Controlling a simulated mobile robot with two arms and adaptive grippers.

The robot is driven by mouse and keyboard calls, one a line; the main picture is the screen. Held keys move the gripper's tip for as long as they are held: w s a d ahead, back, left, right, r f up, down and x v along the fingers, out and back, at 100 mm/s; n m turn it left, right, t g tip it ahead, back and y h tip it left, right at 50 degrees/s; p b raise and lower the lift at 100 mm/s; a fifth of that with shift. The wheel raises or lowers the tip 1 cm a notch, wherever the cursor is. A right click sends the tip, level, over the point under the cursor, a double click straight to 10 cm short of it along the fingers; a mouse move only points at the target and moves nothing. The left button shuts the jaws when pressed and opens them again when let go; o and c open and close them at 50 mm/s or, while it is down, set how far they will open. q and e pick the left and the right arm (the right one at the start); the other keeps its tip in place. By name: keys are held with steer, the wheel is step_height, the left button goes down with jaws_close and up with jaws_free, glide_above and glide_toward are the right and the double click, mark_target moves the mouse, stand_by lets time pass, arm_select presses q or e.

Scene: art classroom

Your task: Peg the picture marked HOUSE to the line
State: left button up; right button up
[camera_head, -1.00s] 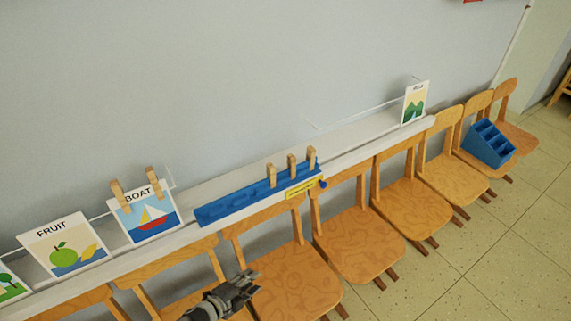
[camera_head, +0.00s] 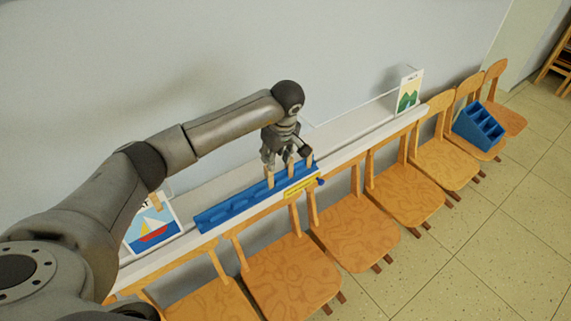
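No picture marked HOUSE shows in this view. My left gripper (camera_head: 287,160) reaches in from the left and hangs fingers-down over the blue peg rack (camera_head: 235,208). Its fingers look spread around the upright wooden pegs. Three pegs stand in the rack: a left peg (camera_head: 269,178), a middle peg (camera_head: 291,168) and a right peg (camera_head: 310,160). They seem to be still in the rack; contact with the fingers is unclear. A thin pale line along the wall is mostly hidden by my arm. My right gripper is not in view.
The boat picture (camera_head: 152,232), with a peg at its top, is partly behind my arm. A green hill picture (camera_head: 409,90) stands at the ledge's far end. Several wooden chairs (camera_head: 292,272) line the ledge (camera_head: 352,133). A blue compartment box (camera_head: 478,130) sits on a far chair.

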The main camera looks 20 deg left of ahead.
mark_target(268, 171)
arm_select(q)
steer(key=shift+y, duration=0.3)
steer(key=b+x, duration=0.6)
steer(key=x, duration=0.1)
steer(key=b+x, duration=0.3)
steer(key=x, duration=0.1)
steer(key=shift+w+a+r, duration=0.1)
steer(key=shift+w+a, duration=0.25)
steer(key=shift+a, duration=0.1)
steer(key=c, duration=0.7)
steer(key=shift+r, duration=0.15)
